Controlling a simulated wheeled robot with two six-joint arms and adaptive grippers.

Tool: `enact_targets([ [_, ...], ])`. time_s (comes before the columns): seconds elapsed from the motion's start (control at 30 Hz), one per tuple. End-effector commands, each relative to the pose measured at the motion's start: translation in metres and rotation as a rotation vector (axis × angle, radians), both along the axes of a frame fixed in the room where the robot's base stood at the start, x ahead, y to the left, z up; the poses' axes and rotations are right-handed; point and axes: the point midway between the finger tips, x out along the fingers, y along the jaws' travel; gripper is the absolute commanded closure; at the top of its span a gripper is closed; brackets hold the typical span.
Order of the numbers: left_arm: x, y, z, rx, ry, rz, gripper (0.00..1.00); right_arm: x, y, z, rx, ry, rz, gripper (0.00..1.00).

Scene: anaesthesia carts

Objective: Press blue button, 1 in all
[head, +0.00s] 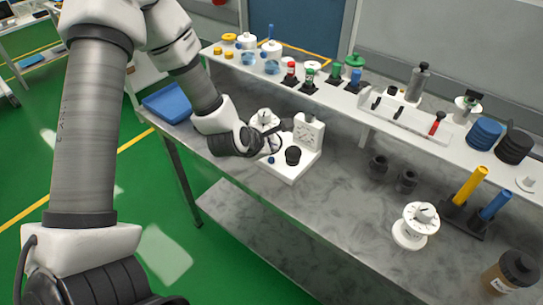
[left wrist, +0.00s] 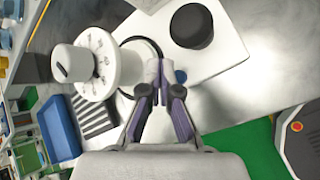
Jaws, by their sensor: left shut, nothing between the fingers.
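The blue button (head: 271,160) is a small blue knob on the white panel base (head: 291,174), left of a black knob (head: 292,156). My left gripper (head: 274,140) is shut and empty over the panel, close to the button. In the left wrist view the closed fingertips (left wrist: 167,73) lie just left of the blue button (left wrist: 181,76), which a finger partly covers. I cannot tell whether they touch it. The black knob (left wrist: 192,26) and a white dial (left wrist: 98,62) stand near the fingers. My right gripper is not in view.
The panel stands on a grey bench (head: 345,190). A blue tray (head: 168,101) lies at its left end. A white shelf behind holds bottles and coloured pegs. A white spool-like dial (head: 415,226) and dark cups (head: 378,167) stand to the right, with free bench between.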

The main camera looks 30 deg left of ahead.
Motion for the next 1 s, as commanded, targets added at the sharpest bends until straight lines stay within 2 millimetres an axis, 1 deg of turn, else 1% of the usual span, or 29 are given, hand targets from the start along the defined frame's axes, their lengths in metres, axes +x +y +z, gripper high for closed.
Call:
enact_targets([
  [0.03, 0.000, 0.000, 0.010, 0.000, -0.001, -0.001, 1.00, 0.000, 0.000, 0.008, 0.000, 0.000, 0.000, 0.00],
  [0.2, 0.000, 0.000, 0.027, 0.000, -0.002, -0.001, 1.00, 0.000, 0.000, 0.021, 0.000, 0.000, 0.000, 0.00],
  [0.33, 0.000, 0.000, 0.037, 0.000, -0.001, 0.000, 1.00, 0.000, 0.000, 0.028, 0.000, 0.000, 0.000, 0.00],
  [1.0, 0.000, 0.000, 0.037, 0.000, -0.001, -0.001, 1.00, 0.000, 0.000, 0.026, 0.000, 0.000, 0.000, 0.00],
])
